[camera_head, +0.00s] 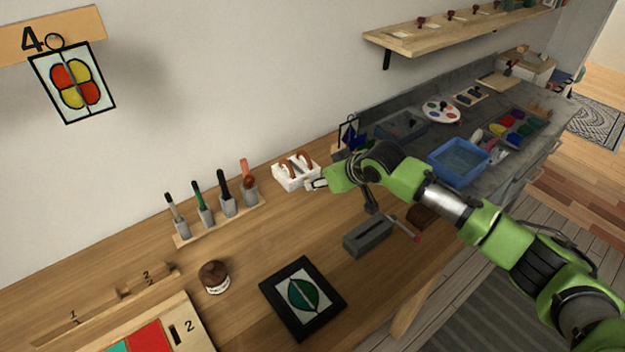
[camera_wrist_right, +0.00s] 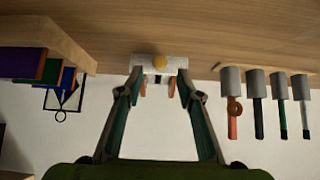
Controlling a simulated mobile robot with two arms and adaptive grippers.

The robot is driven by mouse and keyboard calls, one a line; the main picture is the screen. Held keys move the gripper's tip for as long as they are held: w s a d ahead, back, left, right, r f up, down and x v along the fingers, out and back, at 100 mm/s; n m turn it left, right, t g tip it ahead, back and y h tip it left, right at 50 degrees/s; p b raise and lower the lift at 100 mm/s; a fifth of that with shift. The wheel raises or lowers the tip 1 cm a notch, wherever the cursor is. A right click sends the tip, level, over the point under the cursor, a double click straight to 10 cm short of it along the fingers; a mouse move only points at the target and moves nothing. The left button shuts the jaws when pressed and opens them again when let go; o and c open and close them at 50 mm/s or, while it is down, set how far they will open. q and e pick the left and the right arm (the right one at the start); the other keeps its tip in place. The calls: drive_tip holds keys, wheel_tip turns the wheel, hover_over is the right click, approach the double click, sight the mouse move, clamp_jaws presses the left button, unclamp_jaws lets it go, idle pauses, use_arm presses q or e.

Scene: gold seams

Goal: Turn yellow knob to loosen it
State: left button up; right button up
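In the head view the white block (camera_head: 297,181), with brown curved handles on top, stands on the wooden bench near the wall; the knob is not discernible there. My right gripper (camera_head: 317,184) is beside the block's right end in the head view. In the wrist view the right gripper (camera_wrist_right: 160,73) has its two fingers spread, one on each side of the knob, with nothing held between them. Contact with the block cannot be told. My left gripper is out of view.
A rack of several upright tools (camera_head: 228,206) stands left of the block. A grey vise-like block (camera_head: 368,238) and a framed leaf panel (camera_head: 326,317) lie nearer the front. A blue tray (camera_head: 485,150) is at right. Bare bench lies in front of the white block.

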drive_tip(key=shift+x, duration=2.5)
drive_tip(key=shift+r, duration=0.1)
clamp_jaws()
